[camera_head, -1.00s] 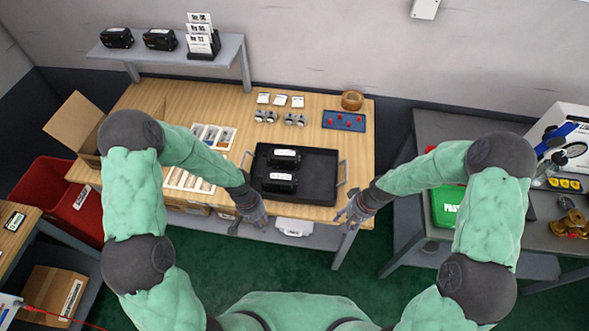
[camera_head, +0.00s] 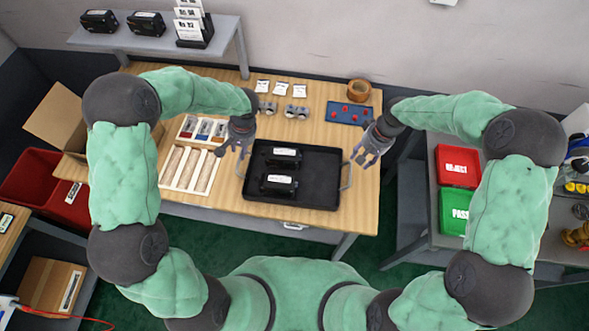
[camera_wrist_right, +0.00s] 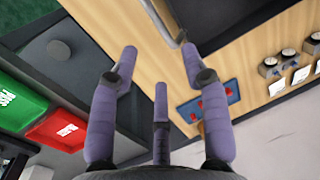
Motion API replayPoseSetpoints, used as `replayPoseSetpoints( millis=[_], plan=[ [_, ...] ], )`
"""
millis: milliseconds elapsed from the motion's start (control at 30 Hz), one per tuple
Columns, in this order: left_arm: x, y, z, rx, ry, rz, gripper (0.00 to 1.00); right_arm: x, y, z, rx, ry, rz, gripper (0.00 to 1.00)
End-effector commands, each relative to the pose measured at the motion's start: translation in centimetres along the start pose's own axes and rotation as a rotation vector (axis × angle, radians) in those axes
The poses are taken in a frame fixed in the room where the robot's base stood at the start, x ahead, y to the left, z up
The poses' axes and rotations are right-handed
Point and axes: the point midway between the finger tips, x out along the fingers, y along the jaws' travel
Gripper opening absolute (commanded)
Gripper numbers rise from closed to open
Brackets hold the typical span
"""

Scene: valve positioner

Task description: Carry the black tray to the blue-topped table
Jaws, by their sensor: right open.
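The black tray (camera_head: 318,190) lies flat on the wooden workbench, with two black labelled devices (camera_head: 283,157) in its left part. It has a metal handle at each side. My left gripper (camera_head: 234,152) is open and empty, above and just beyond the left handle (camera_head: 240,166). My right gripper (camera_head: 362,157) is open and empty, above and near the right handle (camera_head: 348,176). I cannot make out a blue table top.
A grey side table (camera_head: 433,205) at right holds a red REJECT bin (camera_head: 458,167) and a green PASS bin (camera_head: 454,212). On the workbench, a blue tray with red parts (camera_head: 350,113) and a tape roll (camera_head: 358,90) lie behind; a parts organiser (camera_head: 188,168) is left.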

Motion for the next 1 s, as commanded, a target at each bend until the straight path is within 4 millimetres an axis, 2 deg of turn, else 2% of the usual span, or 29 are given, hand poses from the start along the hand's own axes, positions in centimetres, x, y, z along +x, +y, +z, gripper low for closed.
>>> replayPoseSetpoints(
  millis=[267,367,800,1000],
  plan=[
    [0.7,0.0,0.0,0.0,-0.002,0.001,0.32,0.7,0.0,0.0,0.0,-0.001,0.0,0.47],
    [1.8,0.0,0.1,0.001,-0.003,0.001,0.32,1.7,0.0,0.1,0.0,-0.003,0.0,0.47],
    [8.7,0.1,0.1,0.001,-0.003,0.002,0.32,8.7,0.0,0.1,0.0,-0.002,-0.001,0.47],
    [10.4,0.1,0.0,0.0,-0.001,0.002,0.32,10.4,0.0,0.0,-0.001,0.0,0.0,0.47]
  ],
)
